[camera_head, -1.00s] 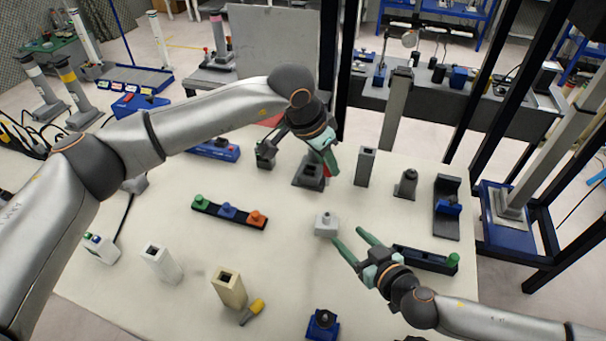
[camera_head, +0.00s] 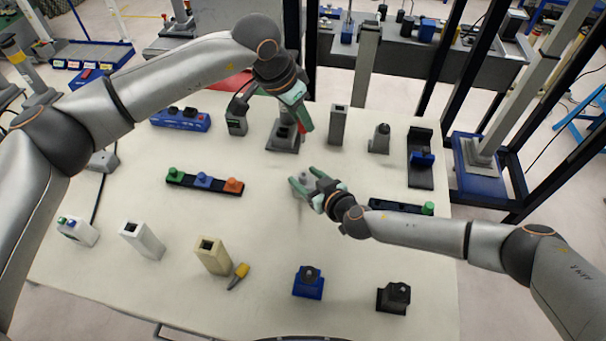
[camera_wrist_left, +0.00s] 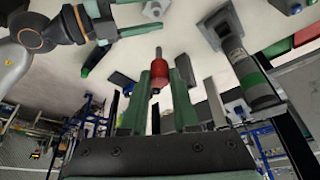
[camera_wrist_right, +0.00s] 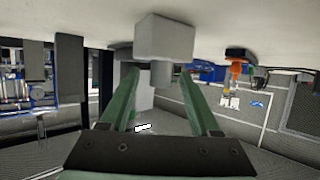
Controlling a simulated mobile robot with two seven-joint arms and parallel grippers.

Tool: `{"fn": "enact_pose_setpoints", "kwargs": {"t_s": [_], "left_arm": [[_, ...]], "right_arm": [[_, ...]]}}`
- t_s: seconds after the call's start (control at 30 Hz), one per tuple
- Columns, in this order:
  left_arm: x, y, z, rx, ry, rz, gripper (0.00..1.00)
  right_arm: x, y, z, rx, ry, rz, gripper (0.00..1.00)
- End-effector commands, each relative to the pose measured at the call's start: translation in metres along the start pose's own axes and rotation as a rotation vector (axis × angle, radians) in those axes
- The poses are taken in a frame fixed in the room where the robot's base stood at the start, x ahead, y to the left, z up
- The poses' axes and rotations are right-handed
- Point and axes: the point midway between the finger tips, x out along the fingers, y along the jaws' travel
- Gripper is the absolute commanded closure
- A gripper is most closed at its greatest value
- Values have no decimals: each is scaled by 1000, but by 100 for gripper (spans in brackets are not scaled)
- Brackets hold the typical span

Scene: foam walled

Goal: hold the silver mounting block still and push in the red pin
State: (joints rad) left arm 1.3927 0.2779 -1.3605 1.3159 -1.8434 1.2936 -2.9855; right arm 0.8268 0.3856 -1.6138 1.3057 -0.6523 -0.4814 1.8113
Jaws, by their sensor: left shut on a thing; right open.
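The silver mounting block (camera_head: 305,184) stands on the pale table, partly hidden by my right gripper (camera_head: 303,177). In the right wrist view the block (camera_wrist_right: 165,40) is a light grey box with a round boss, just ahead of the fingertips. My right gripper is open; its green fingers lie on either side of the boss, with gaps visible. My left gripper (camera_wrist_left: 160,82) is shut on the red pin (camera_wrist_left: 158,71), whose thin grey tip points away from the fingers. In the head view my left gripper (camera_head: 304,121) is above the table, behind the block and apart from it.
A strip with green, blue and orange knobs (camera_head: 204,183) lies left of the block. A grey post (camera_head: 338,125) and a grey stand (camera_head: 283,140) are behind. A dark rail (camera_head: 395,207) is right, near my right arm.

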Motion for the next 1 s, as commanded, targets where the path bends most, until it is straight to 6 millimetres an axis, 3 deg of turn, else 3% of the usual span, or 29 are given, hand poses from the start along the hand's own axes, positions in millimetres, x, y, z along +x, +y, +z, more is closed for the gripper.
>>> {"fn": "enact_pose_setpoints", "kwargs": {"t_s": [0.2,0.57,1.0], "left_arm": [[0,0,0,0,0,0,100],[0,0,0,0,0,0,100],[0,0,0,0,0,0,100]], "right_arm": [[13,0,0,-1,-1,-1,37],[15,0,0,-1,0,-1,38],[15,0,0,-1,0,0,87]]}}
